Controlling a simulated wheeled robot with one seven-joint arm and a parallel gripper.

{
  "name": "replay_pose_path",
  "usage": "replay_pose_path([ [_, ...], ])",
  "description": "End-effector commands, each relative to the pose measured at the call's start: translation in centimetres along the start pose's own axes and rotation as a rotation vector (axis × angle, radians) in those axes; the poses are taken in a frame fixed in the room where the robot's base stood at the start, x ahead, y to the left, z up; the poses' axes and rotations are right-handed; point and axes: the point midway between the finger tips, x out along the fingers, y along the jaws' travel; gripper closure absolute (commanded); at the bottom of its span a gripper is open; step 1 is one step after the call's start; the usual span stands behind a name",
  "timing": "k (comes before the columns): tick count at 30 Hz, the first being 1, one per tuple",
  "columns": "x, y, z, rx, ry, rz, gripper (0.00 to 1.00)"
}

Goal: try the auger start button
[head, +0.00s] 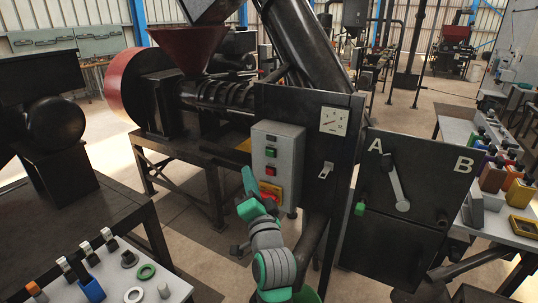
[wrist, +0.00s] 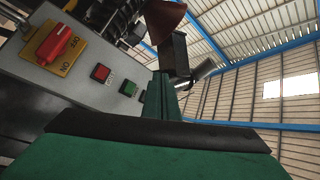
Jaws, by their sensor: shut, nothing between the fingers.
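A grey control box (head: 278,160) is fixed to the dark machine panel in the head view. It carries a green button (head: 271,152), a red button (head: 270,171) below it and a red rotary switch on a yellow plate (head: 270,191) lowest. In the wrist view the rotary switch (wrist: 58,43), red button (wrist: 101,72) and green button (wrist: 128,88) run down to the right. My gripper (head: 247,173) is shut and empty, just left of the box's front. Its fingers (wrist: 160,97) show beside the green button in the wrist view; contact cannot be told.
Above the box are the auger screw (head: 225,95) and red hopper (head: 188,48). To the right are a gauge (head: 334,121), a small lever (head: 326,170) and an A/B panel with a grey lever (head: 398,185). A bench with loose parts (head: 110,275) stands at front left.

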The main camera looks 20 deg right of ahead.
Motion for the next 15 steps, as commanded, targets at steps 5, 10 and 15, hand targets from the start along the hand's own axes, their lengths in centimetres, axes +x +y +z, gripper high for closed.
replay_pose_path([
  [5, 0.0, 0.0, 0.0, -0.001, 0.0, 0.0, 1.0],
  [10, 0.6, 0.4, -0.4, -0.001, 0.001, 0.0, 1.0],
  [15, 1.9, 1.4, -1.4, -0.002, 0.002, 0.001, 1.0],
])
